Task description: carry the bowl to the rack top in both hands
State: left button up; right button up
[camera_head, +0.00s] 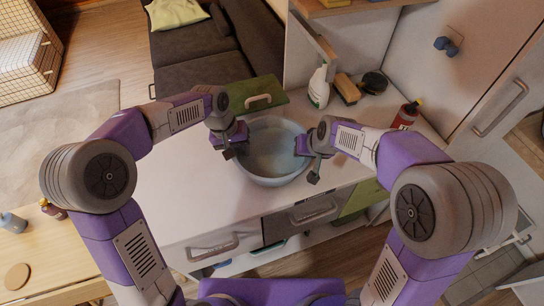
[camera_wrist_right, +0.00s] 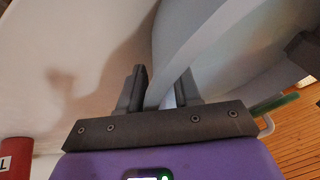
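The bowl (camera_head: 270,157) is large, round and pale grey-blue, and looks empty. It is over the white counter (camera_head: 182,190) in the head view; I cannot tell whether it touches the counter. My left gripper (camera_head: 235,141) is at the bowl's left rim, its fingers too small to read. My right gripper (camera_head: 304,147) is at the right rim. In the right wrist view the bowl's wall (camera_wrist_right: 192,45) runs down between the two close-set fingers of my right gripper (camera_wrist_right: 162,90), which look shut on it. I cannot clearly identify the rack.
A green board or drawer front with a handle (camera_head: 258,99) is behind the bowl. Drawers with handles line the counter front. Counter left of the bowl is clear.

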pick_arm(q)
jog(key=shift+f, duration=0.15)
pick_arm(e)
jog(key=shift+f, duration=0.15)
pick_arm(q)
grip_shut()
pick_arm(e)
grip_shut()
